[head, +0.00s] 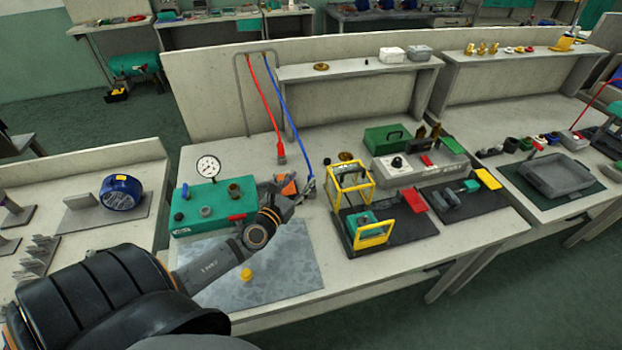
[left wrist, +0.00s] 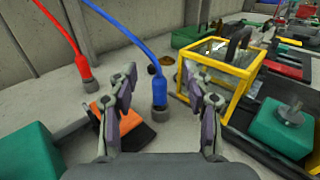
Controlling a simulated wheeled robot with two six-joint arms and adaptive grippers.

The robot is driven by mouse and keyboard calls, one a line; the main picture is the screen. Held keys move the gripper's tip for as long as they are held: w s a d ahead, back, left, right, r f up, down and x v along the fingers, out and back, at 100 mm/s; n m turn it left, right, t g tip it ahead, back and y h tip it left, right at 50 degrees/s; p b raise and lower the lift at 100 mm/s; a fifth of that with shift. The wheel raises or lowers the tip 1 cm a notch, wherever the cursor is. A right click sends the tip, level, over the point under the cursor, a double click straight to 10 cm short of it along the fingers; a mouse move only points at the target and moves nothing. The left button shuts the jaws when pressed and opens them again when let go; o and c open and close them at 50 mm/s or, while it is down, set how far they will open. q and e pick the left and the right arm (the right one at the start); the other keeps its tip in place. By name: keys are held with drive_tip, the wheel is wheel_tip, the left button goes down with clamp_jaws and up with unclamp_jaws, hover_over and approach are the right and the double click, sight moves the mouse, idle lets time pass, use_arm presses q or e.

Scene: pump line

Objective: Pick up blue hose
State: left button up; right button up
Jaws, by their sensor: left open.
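The blue hose (head: 293,125) hangs from a rack at the back of the bench, and its lower end reaches the bench top by my left gripper (head: 301,189). In the left wrist view the blue hose (left wrist: 133,39) curves down to a thick blue end with a grey collar (left wrist: 160,93). My left gripper (left wrist: 161,76) is open, with one finger to each side of that end. I see a gap on both sides, so the fingers do not appear to touch it. My right gripper is not in view.
A red hose (head: 266,97) hangs left of the blue one. A yellow frame (head: 350,184) stands close on the right. A green box with a gauge (head: 200,205) is on the left. An orange and black item (left wrist: 110,119) lies beside the left finger.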

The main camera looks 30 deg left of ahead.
use_arm(q)
wheel_tip(320, 180, down, 6)
drive_tip(key=b, duration=0.5)
drive_tip(key=shift+d, duration=0.1)
drive_tip(key=shift+w+r, duration=0.15)
drive_tip(key=shift+w, duration=1.15)
drive_tip(key=w, duration=0.3)
drive_tip(key=w+a, duration=0.1)
drive_tip(key=w, duration=0.1)
drive_tip(key=shift+f, duration=0.4)
drive_tip(key=shift+s, duration=0.1)
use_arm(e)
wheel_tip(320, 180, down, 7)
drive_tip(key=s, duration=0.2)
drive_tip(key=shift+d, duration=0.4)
use_arm(q)
drive_tip(key=shift+c, duration=0.3)
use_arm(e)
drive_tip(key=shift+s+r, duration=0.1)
